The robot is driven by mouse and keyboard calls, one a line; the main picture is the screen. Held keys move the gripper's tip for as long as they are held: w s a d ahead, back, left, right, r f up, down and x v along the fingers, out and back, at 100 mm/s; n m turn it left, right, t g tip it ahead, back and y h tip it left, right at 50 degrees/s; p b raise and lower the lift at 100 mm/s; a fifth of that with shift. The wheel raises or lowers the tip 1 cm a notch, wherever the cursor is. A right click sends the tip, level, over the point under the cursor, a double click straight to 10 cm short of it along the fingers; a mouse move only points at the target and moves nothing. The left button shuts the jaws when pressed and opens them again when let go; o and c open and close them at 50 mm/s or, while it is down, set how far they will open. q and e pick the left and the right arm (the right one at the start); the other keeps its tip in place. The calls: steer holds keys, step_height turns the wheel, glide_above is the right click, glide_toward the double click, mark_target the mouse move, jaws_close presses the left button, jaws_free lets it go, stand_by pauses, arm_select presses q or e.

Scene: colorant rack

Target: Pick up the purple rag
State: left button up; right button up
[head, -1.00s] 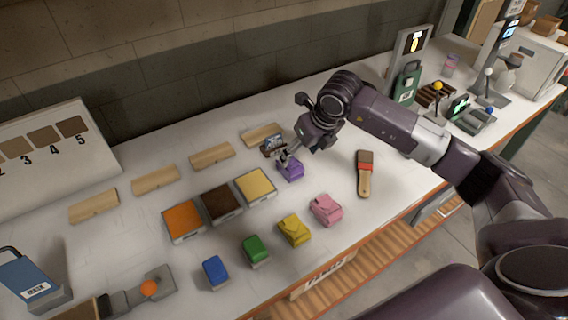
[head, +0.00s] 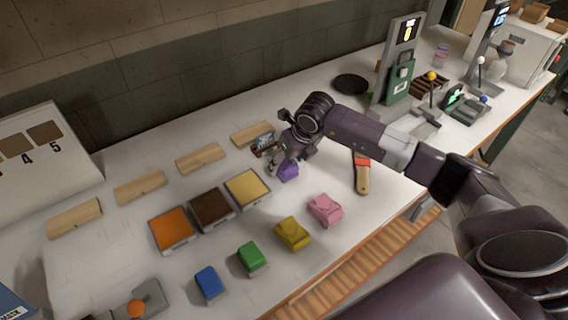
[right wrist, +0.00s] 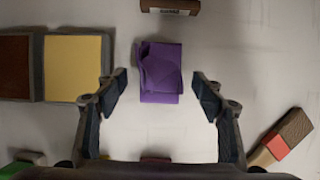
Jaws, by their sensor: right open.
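The purple rag (head: 288,171) is a small folded cloth lying on the white bench, right of the yellow pad. In the right wrist view the rag (right wrist: 161,72) sits ahead of and between the two spread fingers, apart from both. My right gripper (right wrist: 160,92) is open and empty. In the head view the right gripper (head: 282,163) hangs just above and behind the rag, its fingers partly covering the view there. My left gripper is not in view.
Orange (head: 172,229), brown (head: 212,209) and yellow (head: 247,188) pads stand to the left. Blue, green, yellow and pink (head: 326,210) folded rags lie in front. A brush (head: 362,175) lies to the right. Wooden blocks (head: 200,158) line the back.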

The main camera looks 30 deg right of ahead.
mark_target(286, 163)
steer(key=shift+p+x, duration=0.3)
steer(key=shift+x, duration=1.25)
steer(key=c, duration=1.3)
